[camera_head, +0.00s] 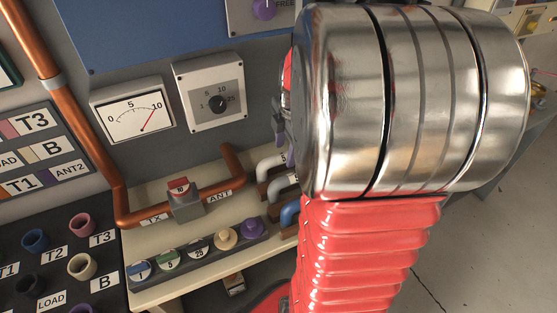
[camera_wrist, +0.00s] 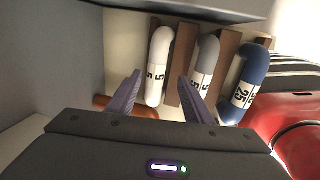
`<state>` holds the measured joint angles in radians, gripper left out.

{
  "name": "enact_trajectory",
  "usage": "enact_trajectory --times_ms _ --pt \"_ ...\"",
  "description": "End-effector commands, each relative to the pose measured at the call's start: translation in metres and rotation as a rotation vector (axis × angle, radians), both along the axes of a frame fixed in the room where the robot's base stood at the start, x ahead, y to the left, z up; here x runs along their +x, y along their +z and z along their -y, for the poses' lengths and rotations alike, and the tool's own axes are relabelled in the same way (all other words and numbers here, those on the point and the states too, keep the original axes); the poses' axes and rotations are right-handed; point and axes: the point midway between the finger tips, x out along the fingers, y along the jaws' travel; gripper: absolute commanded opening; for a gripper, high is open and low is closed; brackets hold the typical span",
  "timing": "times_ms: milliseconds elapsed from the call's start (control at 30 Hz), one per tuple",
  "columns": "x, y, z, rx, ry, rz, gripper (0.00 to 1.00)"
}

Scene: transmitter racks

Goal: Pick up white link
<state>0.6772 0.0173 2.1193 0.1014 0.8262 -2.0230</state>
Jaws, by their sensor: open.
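The white link (camera_wrist: 159,50) is a bent white tube with a label reading 5, standing in a brown rack. In the wrist view it lies between the two dark fingers of my gripper (camera_wrist: 160,76), which are open, with the fingertips pointing toward it. I cannot tell whether either finger touches it. In the head view the white link (camera_head: 269,162) shows partly beside my arm, with a bit of my gripper (camera_head: 284,140) above it. Most of the gripper is hidden there behind my silver and red arm.
A grey link (camera_wrist: 208,50) stands just right of the white one, and a blue link (camera_wrist: 252,75) stands farther right. Brown rack blocks (camera_wrist: 185,45) separate them. A copper pipe (camera_head: 232,165), a red-topped block (camera_head: 180,190) and a row of knobs (camera_head: 198,245) are to the left.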

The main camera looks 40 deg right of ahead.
Motion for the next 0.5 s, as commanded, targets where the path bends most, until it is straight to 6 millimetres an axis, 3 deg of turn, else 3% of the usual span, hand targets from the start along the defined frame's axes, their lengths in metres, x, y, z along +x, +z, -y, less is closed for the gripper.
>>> enact_trajectory --times_ms 500 --pt "0.004 -0.0116 0.0006 0.001 0.001 -0.002 0.46"
